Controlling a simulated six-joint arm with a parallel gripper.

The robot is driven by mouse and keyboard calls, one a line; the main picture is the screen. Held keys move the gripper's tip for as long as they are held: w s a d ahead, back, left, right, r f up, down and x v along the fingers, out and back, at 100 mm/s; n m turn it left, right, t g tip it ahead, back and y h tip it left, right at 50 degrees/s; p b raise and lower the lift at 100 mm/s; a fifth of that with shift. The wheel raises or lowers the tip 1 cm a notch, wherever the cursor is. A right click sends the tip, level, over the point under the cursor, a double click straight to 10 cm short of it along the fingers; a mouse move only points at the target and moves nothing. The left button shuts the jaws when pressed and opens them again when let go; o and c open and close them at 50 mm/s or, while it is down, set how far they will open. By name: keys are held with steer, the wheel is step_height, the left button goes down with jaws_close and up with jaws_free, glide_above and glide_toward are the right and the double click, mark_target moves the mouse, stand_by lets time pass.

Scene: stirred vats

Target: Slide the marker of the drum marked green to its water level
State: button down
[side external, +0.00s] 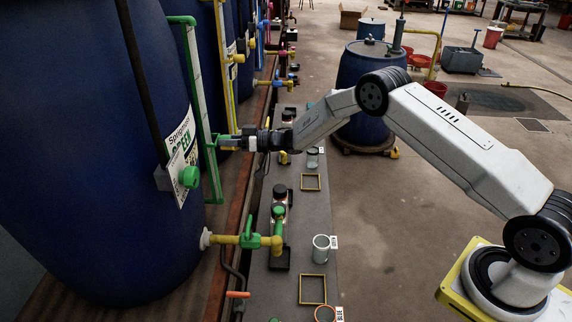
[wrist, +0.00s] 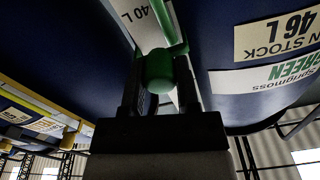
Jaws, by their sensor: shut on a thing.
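The drum marked green (side external: 75,170) is the large dark blue vat at the left. Its label (side external: 181,150) reads "Sprigmoss" and "GREEN", partly covered by a green knob (side external: 189,177). A green-framed upright gauge (side external: 196,85) runs down its side. My gripper (side external: 226,143) is at the lower part of this gauge. In the wrist view, my gripper (wrist: 158,92) is shut on the green marker (wrist: 158,66), whose rounded knob sits between the fingers. The white gauge scale (wrist: 143,22) shows "40 L" behind it. I cannot make out the water level.
A yellow pipe with a green valve (side external: 250,240) juts from the drum below my gripper.

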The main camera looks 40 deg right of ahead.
steer(key=shift+f, duration=0.2)
steer(key=shift+c, duration=1.7)
jaws_free()
steer(key=shift+s+d, duration=0.1)
steer(key=v, duration=0.7)
steer(key=shift+s+d, duration=0.2)
steer(key=shift+s, duration=0.05)
steer(key=shift+r, duration=0.1)
